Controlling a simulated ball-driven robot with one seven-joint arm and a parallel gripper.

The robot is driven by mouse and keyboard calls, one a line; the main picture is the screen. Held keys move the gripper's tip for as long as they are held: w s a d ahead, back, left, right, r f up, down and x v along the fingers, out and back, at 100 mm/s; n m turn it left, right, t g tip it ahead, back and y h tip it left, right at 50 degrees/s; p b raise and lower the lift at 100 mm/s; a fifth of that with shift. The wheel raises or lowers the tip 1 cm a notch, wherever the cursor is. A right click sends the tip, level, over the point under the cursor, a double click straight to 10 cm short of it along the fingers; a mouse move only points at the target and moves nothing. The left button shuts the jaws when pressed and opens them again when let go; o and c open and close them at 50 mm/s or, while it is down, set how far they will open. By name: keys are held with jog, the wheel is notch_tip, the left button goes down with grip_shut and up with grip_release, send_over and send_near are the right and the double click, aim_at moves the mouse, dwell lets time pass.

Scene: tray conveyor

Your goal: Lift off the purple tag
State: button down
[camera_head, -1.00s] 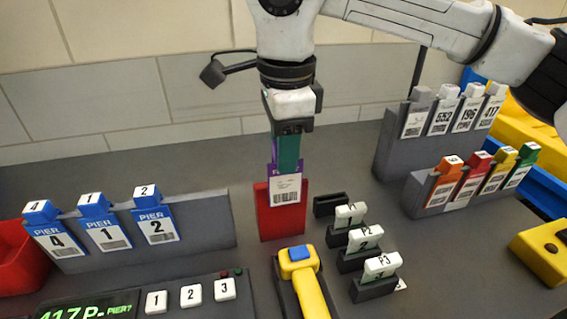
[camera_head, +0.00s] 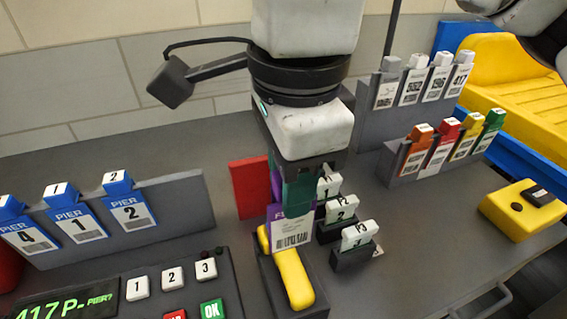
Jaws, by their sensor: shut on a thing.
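The purple tag (camera_head: 277,212) has a white label with a barcode on its lower part. My gripper (camera_head: 297,190) is shut on the tag's upper part and holds it upright, with the label facing the camera. The tag hangs in front of the red plate (camera_head: 250,187) and over the yellow handheld device (camera_head: 289,272) in its dark cradle. I cannot tell whether the tag's lower edge touches the device. The fingers hide the tag's top.
Blue pier tags (camera_head: 129,210) stand in a grey rack at left. A keypad console (camera_head: 175,285) is in front. White-topped tags (camera_head: 358,236) stand in small holders at right. Grey racks with orange, red, yellow and green tags (camera_head: 488,128) are farther right, near a yellow box (camera_head: 522,208).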

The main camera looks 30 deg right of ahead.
jog(key=shift+r, duration=0.1)
jog(key=shift+r+p, duration=2.05)
jog(key=shift+r, duration=1.15)
